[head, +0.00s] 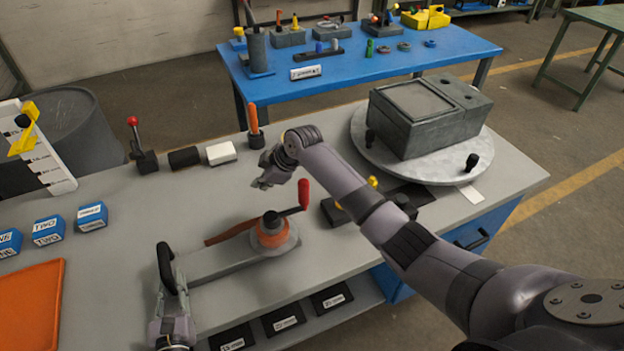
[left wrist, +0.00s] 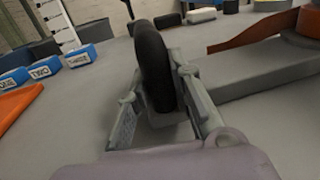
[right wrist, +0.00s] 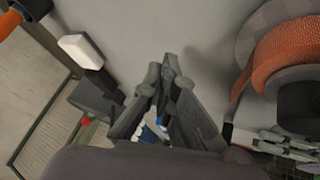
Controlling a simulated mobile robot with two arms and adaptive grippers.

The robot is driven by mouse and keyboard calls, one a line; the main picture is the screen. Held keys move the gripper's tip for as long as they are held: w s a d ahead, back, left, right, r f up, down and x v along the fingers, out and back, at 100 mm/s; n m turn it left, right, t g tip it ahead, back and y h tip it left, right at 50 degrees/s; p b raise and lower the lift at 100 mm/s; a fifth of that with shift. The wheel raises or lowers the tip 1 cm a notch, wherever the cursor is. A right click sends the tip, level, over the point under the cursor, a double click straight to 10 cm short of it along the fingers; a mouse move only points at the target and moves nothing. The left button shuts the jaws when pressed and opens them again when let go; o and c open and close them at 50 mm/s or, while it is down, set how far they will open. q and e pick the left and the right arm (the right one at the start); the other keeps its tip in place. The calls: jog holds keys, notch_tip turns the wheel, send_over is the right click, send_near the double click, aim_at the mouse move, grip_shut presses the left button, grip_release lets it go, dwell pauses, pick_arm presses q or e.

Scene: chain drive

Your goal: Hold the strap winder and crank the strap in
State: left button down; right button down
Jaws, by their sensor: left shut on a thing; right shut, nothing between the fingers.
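The strap winder's grey base (head: 225,262) lies on the grey bench. Its orange reel (head: 270,235) has a dark hub and a crank arm with an upright red knob (head: 304,192). A brown-orange strap (head: 228,233) leaves the reel to the left; the wound strap (right wrist: 282,55) shows in the right wrist view. My left gripper (head: 172,328) is shut on the winder's black handle (head: 165,268), which stands between its fingers in the left wrist view (left wrist: 155,65). My right gripper (head: 268,178) is shut and empty, above and left of the red knob, apart from it.
Blue labelled blocks (head: 48,231) and an orange mat (head: 32,300) lie at the left. A red-knobbed lever (head: 143,155), a white block (head: 221,153) and an orange-handled tool (head: 254,120) stand along the back edge. A grey box (head: 420,120) sits on a round plate at the right.

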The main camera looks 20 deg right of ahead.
jog(key=s+d+r+m+t+y, duration=0.1)
jog(key=s+d+m+y, duration=0.2)
jog(key=d+m, duration=0.3)
jog(key=s+d+r+m+t+y, duration=0.1)
jog(key=s+d+r+m+y, duration=0.1)
jog(key=s+d+m+y, duration=0.2)
jog(key=s+d+r+m+t+y, duration=0.1)
jog(key=s+d+m+y, duration=0.2)
jog(key=d+m, duration=0.6)
jog(key=shift+s+r+t+y, duration=0.25)
jog(key=shift+r+t+y, duration=0.05)
jog(key=shift+d+r+t, duration=0.2)
jog(key=shift+t, duration=0.1)
jog(key=w+a, duration=0.1)
jog(key=a, duration=0.8)
jog(key=shift+s+m, duration=0.1)
jog(key=shift+m, duration=0.2)
jog(key=shift+s+m+t, duration=0.25)
jog(key=shift+m+t, duration=0.05)
jog(key=shift+t, duration=0.2)
jog(key=shift+s, duration=0.15)
